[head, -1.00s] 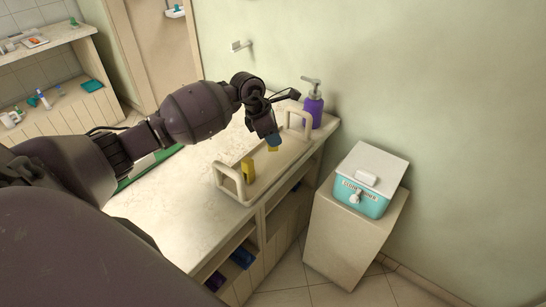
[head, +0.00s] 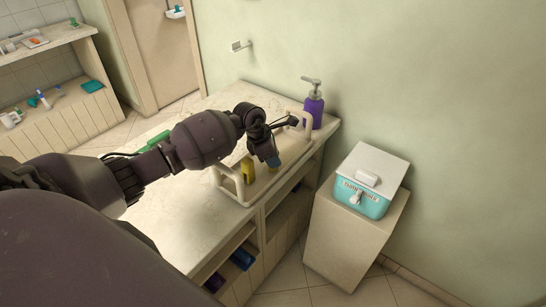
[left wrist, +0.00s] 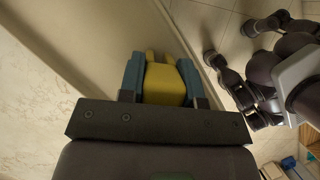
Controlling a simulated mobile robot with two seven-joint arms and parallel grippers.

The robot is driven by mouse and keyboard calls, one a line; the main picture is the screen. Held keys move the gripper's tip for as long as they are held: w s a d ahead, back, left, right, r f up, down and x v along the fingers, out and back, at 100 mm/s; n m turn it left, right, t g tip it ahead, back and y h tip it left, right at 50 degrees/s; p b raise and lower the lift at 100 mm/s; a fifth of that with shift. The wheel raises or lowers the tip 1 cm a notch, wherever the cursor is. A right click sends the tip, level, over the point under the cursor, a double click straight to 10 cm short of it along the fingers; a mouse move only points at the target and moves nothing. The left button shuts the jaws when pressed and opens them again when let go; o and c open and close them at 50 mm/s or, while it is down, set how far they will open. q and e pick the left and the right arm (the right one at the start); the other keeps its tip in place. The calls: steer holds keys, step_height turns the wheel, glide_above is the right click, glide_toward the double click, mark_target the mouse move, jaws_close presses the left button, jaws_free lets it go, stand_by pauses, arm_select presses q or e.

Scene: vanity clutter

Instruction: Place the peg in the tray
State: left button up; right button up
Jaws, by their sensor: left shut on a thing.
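The yellow peg (left wrist: 163,82) is between the two blue-grey fingertips of my left gripper in the left wrist view. My left gripper (head: 273,161) is shut on it and points down over the cream tray (head: 240,188). In the head view the fingers largely hide the peg, and I cannot tell whether it touches the tray floor. The tray stands on the counter and has a raised handle at each end. My right gripper cannot be made out.
A purple pump bottle (head: 313,108) stands beyond the tray's far handle (head: 308,122). A teal box with a white lid (head: 366,180) sits on a lower stand to the right. The counter (head: 190,205) left of the tray is mostly clear. Its open shelves face the right.

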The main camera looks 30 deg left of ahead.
arm_select(q)
steer(key=shift+f, duration=0.15)
steer(key=o, duration=0.5)
steer(key=shift+c, duration=0.2)
steer(key=o, duration=0.5)
steer(key=shift+c, duration=0.2)
steer(key=v, duration=1.2)
steer(key=shift+p, duration=0.3)
